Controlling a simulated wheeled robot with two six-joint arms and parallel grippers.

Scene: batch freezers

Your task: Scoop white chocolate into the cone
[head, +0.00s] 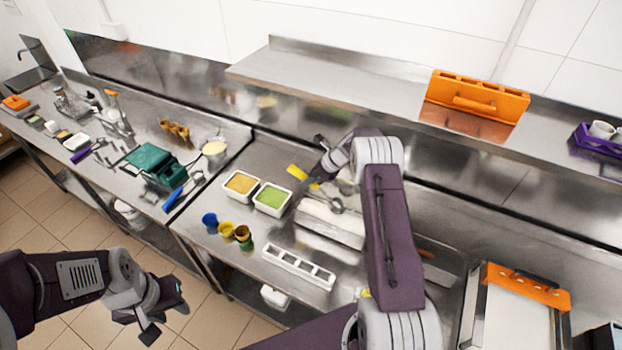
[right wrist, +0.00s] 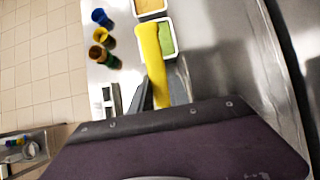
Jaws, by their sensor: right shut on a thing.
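Whether the bowl touches the tub's contents is unclear. In the right wrist view the yellow handle (right wrist: 152,60) stands up in front of the dark fingers. Several brown cone-like shapes (head: 175,131) stand on the left counter. A brown-topped cup (head: 243,233) stands at the front edge of the middle counter; I cannot tell whether it holds a cone. My left gripper (head: 162,312) is open and empty over the floor.
Small tubs of tan (head: 241,185) and green (head: 272,198) stand left of the scoop. Blue (head: 210,222) and yellow (head: 226,230) cups stand in front. A white slotted holder (head: 298,267) lies at the counter's edge. An orange rack (head: 478,97) sits on the shelf.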

